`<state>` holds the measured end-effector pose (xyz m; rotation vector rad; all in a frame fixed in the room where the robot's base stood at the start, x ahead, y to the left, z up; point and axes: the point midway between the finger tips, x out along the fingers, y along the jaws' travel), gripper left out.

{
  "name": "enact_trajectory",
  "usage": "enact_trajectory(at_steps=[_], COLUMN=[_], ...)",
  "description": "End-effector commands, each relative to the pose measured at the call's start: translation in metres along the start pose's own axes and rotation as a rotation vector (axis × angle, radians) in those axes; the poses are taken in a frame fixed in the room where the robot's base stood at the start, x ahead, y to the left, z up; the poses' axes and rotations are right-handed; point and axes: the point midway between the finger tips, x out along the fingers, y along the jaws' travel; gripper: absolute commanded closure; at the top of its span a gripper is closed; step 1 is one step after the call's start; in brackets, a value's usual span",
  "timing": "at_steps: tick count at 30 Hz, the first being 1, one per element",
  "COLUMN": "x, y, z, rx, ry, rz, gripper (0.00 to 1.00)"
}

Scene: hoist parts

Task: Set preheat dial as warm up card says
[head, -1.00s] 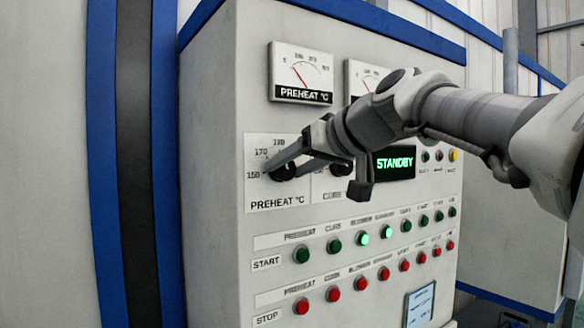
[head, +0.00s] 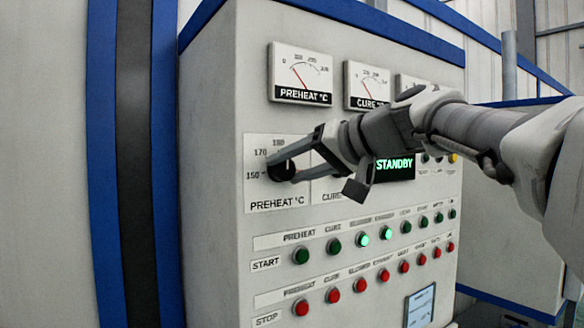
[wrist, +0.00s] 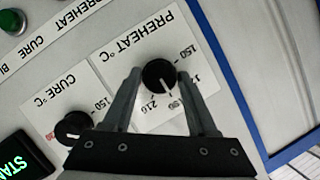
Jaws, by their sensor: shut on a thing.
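The black preheat dial (head: 279,170) sits on a white plate (head: 258,195) marked PREHEAT °C, at the left of the control panel. My gripper (head: 284,168) reaches in from the right with its fingers on either side of the dial. In the wrist view the dial (wrist: 157,76) is between the two fingertips, which are shut on it. Its white pointer line faces the 190 mark, with 210 beside it; some scale numbers are partly hidden by a finger. A framed, card-like sheet (head: 420,306) is low on the panel; its text is too small to read.
The cure dial (wrist: 74,127) is close beside my gripper in the wrist view. Above are the preheat meter (head: 301,75) and cure meter (head: 367,86). A STANDBY display (head: 394,165) is behind my wrist. Green start buttons (head: 334,245) and red stop buttons (head: 333,295) line the panel below.

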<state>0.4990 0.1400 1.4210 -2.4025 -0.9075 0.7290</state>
Motion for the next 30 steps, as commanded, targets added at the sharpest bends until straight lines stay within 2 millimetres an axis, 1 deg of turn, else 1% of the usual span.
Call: enact_trajectory(at_steps=[5,6,9,17,20,23,25,29,30], x=[0.000,0.000,0.000,0.000,-0.004,-0.016,-0.028,-0.059,-0.070], y=[0.001,0.001,0.001,0.000,0.000,0.000,0.000,-0.001,0.000], z=[0.001,0.001,0.001,0.000,0.000,-0.001,-0.001,-0.001,-0.001], rx=[0.000,0.000,0.000,-0.001,-0.001,-0.002,-0.002,-0.002,-0.001], ry=[-0.003,-0.003,-0.003,-0.001,0.000,0.002,0.002,0.003,0.004], rz=[0.002,0.002,0.002,0.001,0.001,0.001,0.002,0.002,0.003], gripper=[0.97,0.36,0.19,0.19,0.19,0.19,0.19,0.19,0.19])
